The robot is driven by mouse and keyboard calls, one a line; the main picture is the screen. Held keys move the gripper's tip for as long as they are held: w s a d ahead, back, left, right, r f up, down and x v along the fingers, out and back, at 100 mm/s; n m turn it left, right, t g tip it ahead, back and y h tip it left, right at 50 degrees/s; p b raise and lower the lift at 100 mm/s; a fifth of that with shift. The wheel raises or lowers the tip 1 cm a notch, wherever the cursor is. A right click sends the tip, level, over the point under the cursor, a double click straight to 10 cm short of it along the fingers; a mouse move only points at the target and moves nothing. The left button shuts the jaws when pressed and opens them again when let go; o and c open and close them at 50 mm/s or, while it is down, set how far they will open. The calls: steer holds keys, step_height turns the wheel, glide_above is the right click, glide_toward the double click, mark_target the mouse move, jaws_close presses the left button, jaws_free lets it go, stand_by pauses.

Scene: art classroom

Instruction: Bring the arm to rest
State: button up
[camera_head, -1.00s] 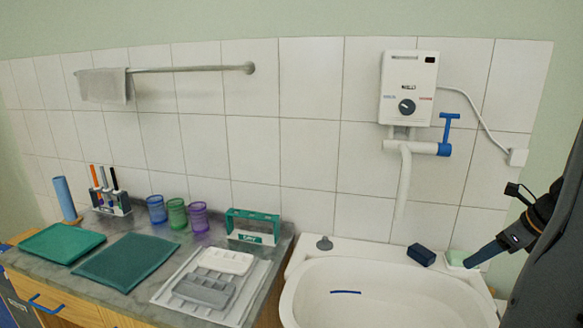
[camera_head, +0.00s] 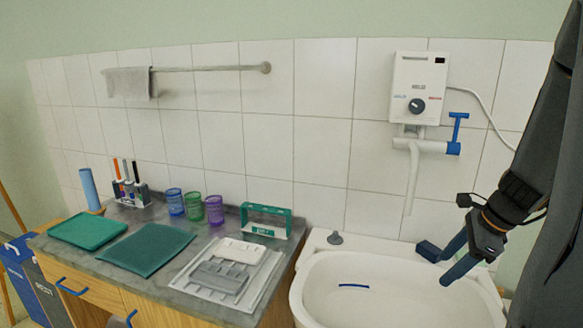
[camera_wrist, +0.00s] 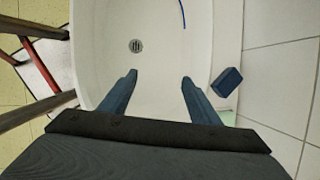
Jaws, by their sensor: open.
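My gripper (camera_head: 442,269) hangs over the right part of the white sink (camera_head: 328,300), coming down from the right edge of the head view. In the wrist view its two blue fingers (camera_wrist: 159,78) are spread apart with nothing between them, and the white basin (camera_wrist: 160,55) lies below. A dark blue block (camera_wrist: 226,82) lies on the basin's rim, to the right of the fingers and apart from them. In the head view this block (camera_head: 427,250) shows close behind the fingertips.
A water heater (camera_head: 417,85) with a white pipe hangs above the sink. The basin's inside is mostly clear, with a thin blue strip (camera_head: 353,286).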

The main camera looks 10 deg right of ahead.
steer(key=s+a+n+g+h, duration=0.1)
steer(key=s+a+n, duration=0.2)
steer(key=a+n, duration=0.9)
steer(key=s+a+n+g+h, duration=0.1)
steer(key=s+a+n, duration=0.2)
steer(key=a+n, duration=1)
steer(key=a, duration=0.3)
steer(key=shift+s+a+f+g, duration=0.25)
steer(key=shift+a+f+g, duration=0.05)
steer(key=shift+a+f, duration=0.1)
